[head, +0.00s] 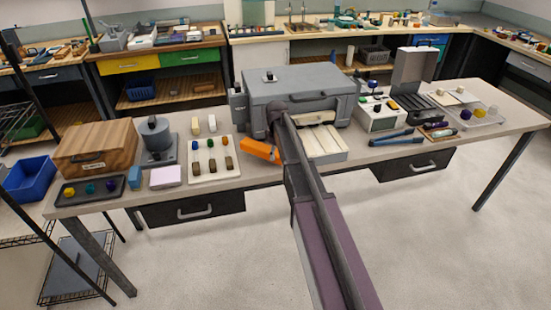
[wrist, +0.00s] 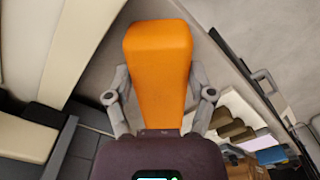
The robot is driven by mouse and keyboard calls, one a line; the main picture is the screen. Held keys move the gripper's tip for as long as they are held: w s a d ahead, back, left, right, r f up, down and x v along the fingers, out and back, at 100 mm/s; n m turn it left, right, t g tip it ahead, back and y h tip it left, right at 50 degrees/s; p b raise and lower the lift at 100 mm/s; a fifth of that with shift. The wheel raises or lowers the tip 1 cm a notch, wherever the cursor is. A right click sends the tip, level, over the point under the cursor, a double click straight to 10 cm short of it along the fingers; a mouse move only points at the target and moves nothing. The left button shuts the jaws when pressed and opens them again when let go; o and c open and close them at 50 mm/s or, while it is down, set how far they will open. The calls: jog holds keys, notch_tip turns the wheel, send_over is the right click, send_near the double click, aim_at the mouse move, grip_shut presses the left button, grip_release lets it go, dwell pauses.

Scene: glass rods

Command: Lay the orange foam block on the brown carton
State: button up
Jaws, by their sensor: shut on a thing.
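The orange foam block (head: 261,150) shows in the head view near the table's front edge, left of my arm, right of the white tray. It is tilted, and appears held off the table, though I cannot tell how high. In the wrist view the orange foam block (wrist: 158,60) fills the space between the fingers. My gripper (wrist: 160,97) is shut on it, one finger on each side. My arm hides most of the gripper in the head view. The brown carton (head: 97,150) stands at the table's left end, with a small label on its front.
A white tray (head: 232,170) with several small coloured pieces lies between block and carton. A grey cylindrical device (head: 157,140), a pale pink block (head: 165,177) and a dark tray (head: 70,195) stand near the carton. A large grey case (head: 300,85) is behind the block.

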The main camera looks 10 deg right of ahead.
jog(key=shift+w, duration=0.25)
jog(key=shift+w+f, duration=0.25)
jog(key=shift+w, duration=0.55)
jog(key=shift+s+f+b, duration=0.15)
jog(key=shift+f+b, duration=1.45)
jog(key=shift+b, duration=0.25)
jog(key=shift+f, duration=0.1)
jog(key=o, duration=1.2)
notch_tip(320, 180, up, 12)
jog(key=p, duration=1.2)
